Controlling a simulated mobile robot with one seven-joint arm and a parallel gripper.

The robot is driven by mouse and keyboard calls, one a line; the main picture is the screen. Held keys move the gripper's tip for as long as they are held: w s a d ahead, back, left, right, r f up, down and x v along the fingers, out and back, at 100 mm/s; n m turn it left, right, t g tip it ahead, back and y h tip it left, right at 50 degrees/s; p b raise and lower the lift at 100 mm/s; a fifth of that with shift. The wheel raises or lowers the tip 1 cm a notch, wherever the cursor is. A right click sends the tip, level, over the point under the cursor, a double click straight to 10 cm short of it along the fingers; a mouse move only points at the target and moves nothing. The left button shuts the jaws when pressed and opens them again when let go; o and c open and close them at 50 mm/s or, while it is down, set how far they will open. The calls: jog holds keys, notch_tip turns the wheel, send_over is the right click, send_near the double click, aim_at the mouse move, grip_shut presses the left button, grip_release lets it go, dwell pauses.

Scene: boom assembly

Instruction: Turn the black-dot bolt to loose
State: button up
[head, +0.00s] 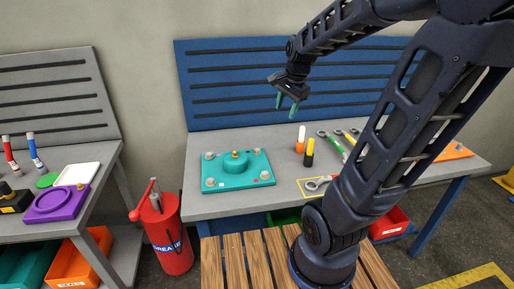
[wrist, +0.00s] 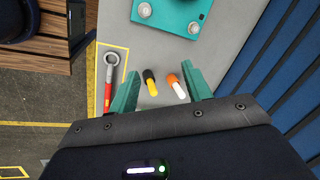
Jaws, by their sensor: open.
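A teal plate (head: 238,172) with a raised round middle lies on the grey bench, with a bolt at each visible corner. In the wrist view its near end (wrist: 172,12) shows two bolts. A small black mark (wrist: 201,17) is beside the back-right bolt (wrist: 194,27), which also shows in the head view (head: 258,152). My gripper (head: 286,104) is open and empty, high above the bench, to the right of the plate. Its teal fingers (wrist: 161,85) are spread in the wrist view. A red-handled wrench (wrist: 108,85) lies inside a yellow outline.
Wrenches with green (head: 331,143) and yellow (head: 345,136) handles lie farther right. The blue slotted panel (head: 230,80) rises behind. A red grease canister (head: 164,232) stands front left.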

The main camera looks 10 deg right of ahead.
jog(key=w+a+f+m+g, duration=0.1)
jog(key=w+a+f+m, duration=0.2)
jog(key=w+f+m, duration=0.65)
jog(key=m+g+h, duration=0.1)
jog(key=m, duration=0.8)
send_over(257, 149)
notch_tip(257, 149, down, 8)
jog(key=r, duration=0.1)
notch_tip(257, 149, down, 11)
jog(key=shift+f, duration=0.15)
jog(key=c, duration=1)
